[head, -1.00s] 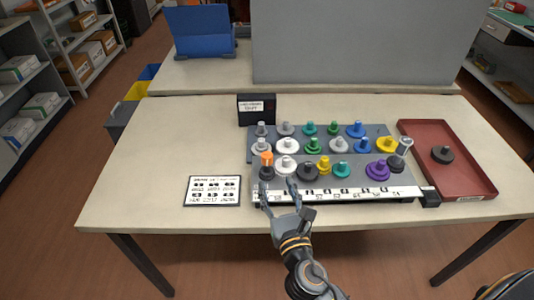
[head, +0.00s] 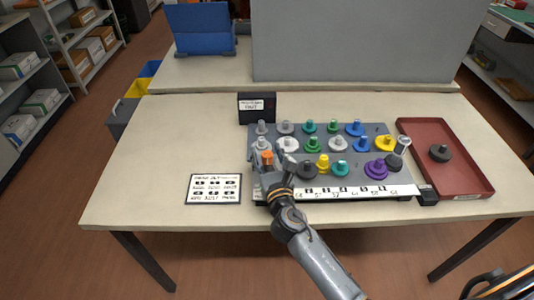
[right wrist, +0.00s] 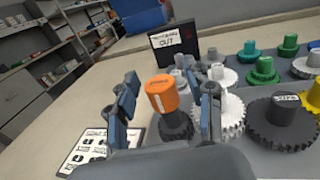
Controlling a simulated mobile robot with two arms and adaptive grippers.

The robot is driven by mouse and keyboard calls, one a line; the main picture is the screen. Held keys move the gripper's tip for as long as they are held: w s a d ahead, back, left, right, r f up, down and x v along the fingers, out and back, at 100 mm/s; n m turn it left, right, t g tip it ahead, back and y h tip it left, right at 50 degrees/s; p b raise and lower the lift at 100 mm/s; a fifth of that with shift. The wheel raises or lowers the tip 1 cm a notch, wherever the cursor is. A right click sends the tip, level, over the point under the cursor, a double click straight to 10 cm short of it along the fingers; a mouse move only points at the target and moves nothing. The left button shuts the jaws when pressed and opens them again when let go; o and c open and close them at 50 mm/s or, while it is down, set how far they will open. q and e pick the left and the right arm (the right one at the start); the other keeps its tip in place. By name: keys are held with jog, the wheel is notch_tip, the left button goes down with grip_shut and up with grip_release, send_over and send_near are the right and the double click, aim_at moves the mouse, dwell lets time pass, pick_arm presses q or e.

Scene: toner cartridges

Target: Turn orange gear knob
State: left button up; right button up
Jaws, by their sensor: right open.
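The orange gear knob (head: 267,158) stands upright at the front left corner of the grey gear board (head: 396,132). My right gripper (head: 269,154) is open, with one finger on each side of the knob. In the right wrist view, gaps show between the knob and both fingers (right wrist: 166,108). The gear under the knob is mostly hidden by my gripper in the head view.
Several gears with grey, white, green, blue, yellow and purple knobs crowd the board; a white gear (right wrist: 232,112) is close beside my right finger. A black labelled box (head: 257,108) stands behind. A red tray (head: 462,182) is at right. The table's left side is mostly clear.

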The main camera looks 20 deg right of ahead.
grip_shut()
jog(key=shift+y, duration=0.3)
jog(key=n+y+p, duration=0.1)
jog(key=n+y, duration=0.1)
jog(key=shift+r+y, duration=0.1)
jog(key=shift+y, duration=0.2)
jog(key=n+y, duration=0.1)
jog(key=y, duration=0.1)
jog(key=shift+n+g+y, duration=0.3)
jog(key=shift+n+y, duration=0.1)
jog(key=shift+f+n+y, duration=0.25)
jog(key=shift+n+y, duration=0.15)
jog(key=shift+y, duration=0.2)
jog(key=n+g+y+b, duration=0.2)
jog(key=y+b, duration=0.1)
jog(key=n+g+y+b, duration=0.2)
jog(key=n+y+b, duration=0.1)
jog(key=y+b, duration=0.1)
jog(key=shift+a+f+b, duration=0.1)
jog(key=shift+f+b, duration=0.05)
jog(key=shift+b, duration=0.15)
jog(key=shift+r+n+g+y+b, duration=0.2)
jog(key=shift+n+g+y+b, duration=0.35)
jog(key=shift+g+b, duration=0.3)
